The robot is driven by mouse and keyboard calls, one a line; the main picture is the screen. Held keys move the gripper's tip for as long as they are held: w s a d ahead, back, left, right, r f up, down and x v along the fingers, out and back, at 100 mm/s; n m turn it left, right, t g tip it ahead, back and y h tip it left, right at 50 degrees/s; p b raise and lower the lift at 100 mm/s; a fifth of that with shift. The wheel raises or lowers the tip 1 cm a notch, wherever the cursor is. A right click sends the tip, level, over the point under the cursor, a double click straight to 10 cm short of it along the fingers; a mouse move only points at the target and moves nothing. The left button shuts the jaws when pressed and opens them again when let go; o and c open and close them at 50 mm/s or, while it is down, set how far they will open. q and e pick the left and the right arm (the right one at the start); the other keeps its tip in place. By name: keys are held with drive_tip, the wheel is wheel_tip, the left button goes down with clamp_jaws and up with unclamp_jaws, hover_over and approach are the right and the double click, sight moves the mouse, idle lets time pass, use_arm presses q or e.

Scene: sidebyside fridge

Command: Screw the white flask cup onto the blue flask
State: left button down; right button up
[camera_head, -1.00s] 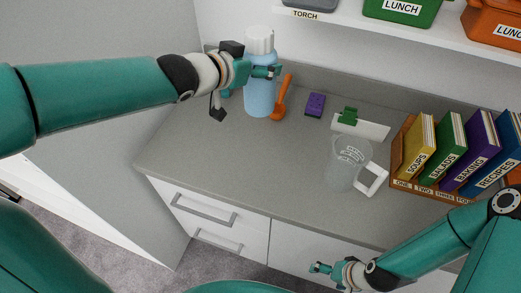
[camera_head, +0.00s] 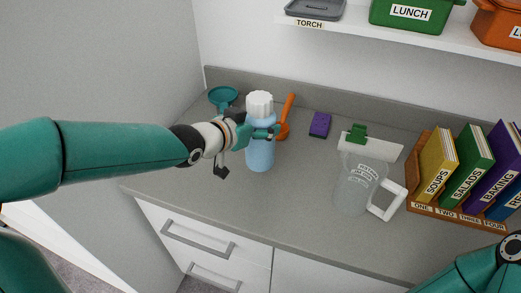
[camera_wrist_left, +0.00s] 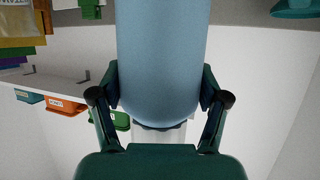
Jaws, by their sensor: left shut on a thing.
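The light blue flask (camera_head: 261,155) is upright at the left part of the counter, with the white flask cup (camera_head: 260,102) on its top. I cannot tell how tightly the cup sits, or whether the flask's base touches the counter. My left gripper (camera_head: 262,133) is shut around the flask's upper body, just below the cup. In the left wrist view the flask (camera_wrist_left: 163,55) fills the space between the fingers (camera_wrist_left: 160,97), and part of the white cup (camera_wrist_left: 160,138) shows beyond, partly hidden by the gripper. My right gripper is outside both current views; only its arm shows at lower right.
An orange utensil (camera_head: 285,118) and a teal round item (camera_head: 222,96) are behind the flask. A purple sponge (camera_head: 320,124), a clear jug (camera_head: 352,190), a green clip (camera_head: 357,133) and a book rack (camera_head: 450,220) stand to the right. The front middle counter is clear.

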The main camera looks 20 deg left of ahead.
use_arm(q)
drive_tip(key=shift+f, duration=0.65)
drive_tip(key=shift+f, duration=2)
drive_tip(key=shift+f, duration=0.15)
unclamp_jaws()
